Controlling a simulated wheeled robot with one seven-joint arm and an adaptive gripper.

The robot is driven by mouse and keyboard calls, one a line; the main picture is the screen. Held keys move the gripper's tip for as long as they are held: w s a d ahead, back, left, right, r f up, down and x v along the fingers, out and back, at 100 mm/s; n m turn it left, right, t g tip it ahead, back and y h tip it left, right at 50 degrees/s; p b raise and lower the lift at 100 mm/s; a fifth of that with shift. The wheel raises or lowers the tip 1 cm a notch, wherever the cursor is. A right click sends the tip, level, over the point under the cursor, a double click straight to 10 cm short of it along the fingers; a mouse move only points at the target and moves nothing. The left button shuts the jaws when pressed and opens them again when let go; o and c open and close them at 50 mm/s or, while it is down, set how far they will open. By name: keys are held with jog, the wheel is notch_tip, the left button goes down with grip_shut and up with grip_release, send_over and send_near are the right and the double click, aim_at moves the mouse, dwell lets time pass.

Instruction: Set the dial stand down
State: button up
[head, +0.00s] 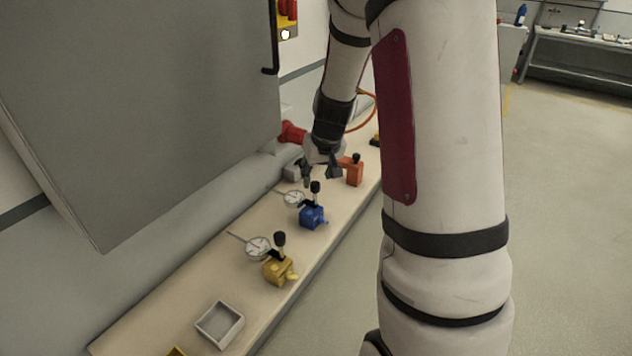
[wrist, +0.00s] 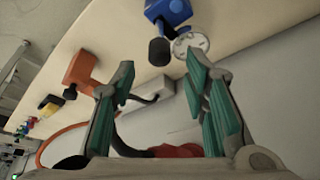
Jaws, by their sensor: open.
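Two dial stands stand upright on the long pale bench in the head view. The blue one (head: 312,217) has a black knob and a round white dial on its left. The yellow one (head: 278,270) is nearer, with a similar dial. My gripper (head: 320,176) is open and empty just beyond the blue stand, apart from it. In the wrist view its green-padded fingers (wrist: 160,78) are spread with nothing between them. The blue stand (wrist: 168,12) shows at the top there, with its black knob and dial (wrist: 190,43) just past the fingertips.
An orange block (head: 352,170) with a black knob stands beside my gripper, also in the wrist view (wrist: 82,70). A grey tray (head: 219,325) sits at the bench's near end. A big grey panel (head: 140,100) overhangs the left. A red part (head: 292,132) is behind.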

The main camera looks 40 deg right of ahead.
jog(key=s+a+r+n+y, duration=0.1)
jog(key=s+a+r, duration=0.5)
jog(key=a+r, duration=0.45)
jog(key=s+a+r+n, duration=0.1)
jog(key=s+a+r, duration=0.3)
jog(key=s, duration=0.6)
jog(key=s+a+r+n, duration=0.1)
jog(key=s+a+r, duration=0.3)
jog(key=s+a, duration=0.3)
jog(key=s, duration=0.2)
jog(key=shift+s+n, duration=0.4)
